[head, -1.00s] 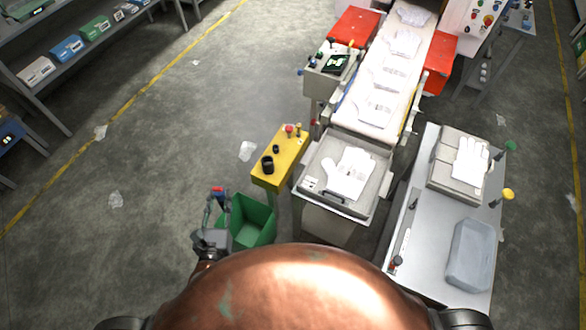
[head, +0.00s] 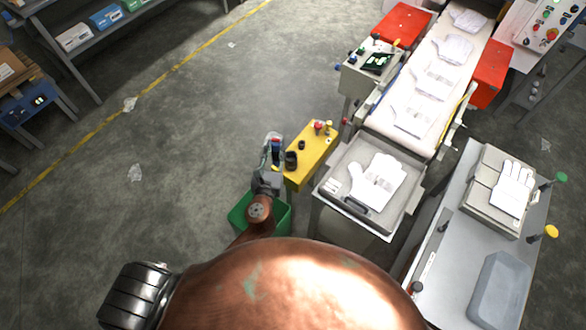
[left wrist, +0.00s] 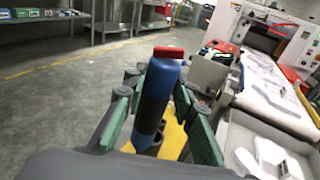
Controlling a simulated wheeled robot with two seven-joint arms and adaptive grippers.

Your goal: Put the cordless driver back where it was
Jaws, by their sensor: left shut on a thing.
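My left gripper (head: 272,148) is shut on the cordless driver (left wrist: 157,90), a blue cylinder with a dark band and a red end. The driver stands roughly upright between the green-sided fingers in the left wrist view, and it also shows small in the head view (head: 275,147). The gripper is at the left edge of the yellow stand (head: 313,150). A black cup-shaped holder (head: 291,160) on the stand is just right of the gripper, with a smaller black one (head: 301,145) behind it. In the left wrist view the driver partly hides the holders.
A green bin (head: 240,213) stands on the floor below my left arm. A grey tray (head: 337,200) with a white glove is right of the stand, below the conveyor (head: 395,128). A grey table (head: 450,255) is further right.

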